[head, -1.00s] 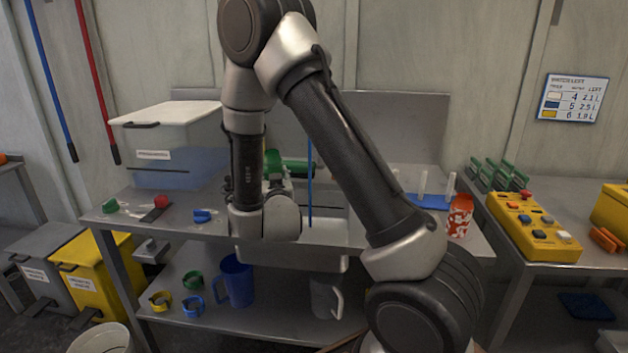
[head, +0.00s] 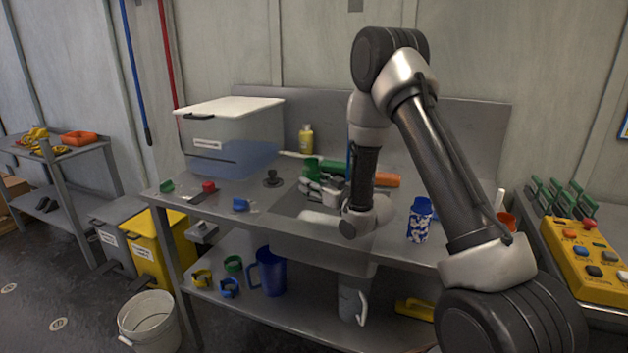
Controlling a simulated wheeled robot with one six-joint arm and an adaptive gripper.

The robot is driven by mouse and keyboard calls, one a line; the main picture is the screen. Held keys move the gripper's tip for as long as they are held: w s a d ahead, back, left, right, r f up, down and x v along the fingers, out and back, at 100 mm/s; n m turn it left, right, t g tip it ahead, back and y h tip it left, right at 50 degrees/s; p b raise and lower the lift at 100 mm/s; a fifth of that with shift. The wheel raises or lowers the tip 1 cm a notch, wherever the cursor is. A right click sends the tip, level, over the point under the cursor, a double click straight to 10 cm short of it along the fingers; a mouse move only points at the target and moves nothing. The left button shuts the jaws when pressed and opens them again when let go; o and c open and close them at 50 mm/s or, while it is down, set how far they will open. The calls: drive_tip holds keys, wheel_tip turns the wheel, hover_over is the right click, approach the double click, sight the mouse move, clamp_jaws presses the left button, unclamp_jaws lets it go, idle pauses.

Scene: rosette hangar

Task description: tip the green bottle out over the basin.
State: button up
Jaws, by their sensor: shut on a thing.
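The green bottle (head: 330,166) lies on its side, roughly level, in my gripper (head: 324,186) above the back part of the bench. My gripper is shut on it, and its fingers hide part of the bottle. The basin (head: 290,205) is sunk into the bench top, below and in front of the gripper. My wrist covers part of the basin. I cannot see the bottle's mouth clearly, nor any liquid coming out.
A lidded clear tank (head: 232,140) stands at the back left of the bench, with a yellow bottle (head: 306,140) beside it. A white bucket (head: 148,322) is on the floor at left.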

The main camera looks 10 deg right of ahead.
drive_tip(key=shift+f, duration=0.1)
wheel_tip(320, 180, down, 2)
drive_tip(key=shift+f, duration=0.1)
drive_tip(key=n, duration=0.6)
drive_tip(key=shift+w+d+r, duration=0.15)
drive_tip(key=shift+d+r, duration=0.05)
drive_tip(key=shift+d, duration=0.15)
drive_tip(key=n, duration=0.5)
drive_tip(key=shift+w+d+r+n, duration=0.1)
drive_tip(key=shift+d+r+n, duration=0.15)
drive_tip(key=shift+r+n, duration=0.05)
drive_tip(key=n, duration=0.3)
drive_tip(key=shift+d+r+n, duration=0.1)
drive_tip(key=shift+r+n, duration=0.15)
drive_tip(key=shift+n, duration=0.05)
drive_tip(key=n, duration=0.3)
drive_tip(key=shift+r+n, duration=0.25)
drive_tip(key=shift+n, duration=0.15)
drive_tip(key=n, duration=0.3)
drive_tip(key=shift+r, duration=0.2)
drive_tip(key=n, duration=0.4)
drive_tip(key=shift+a+r, duration=0.2)
drive_tip(key=shift+r, duration=0.05)
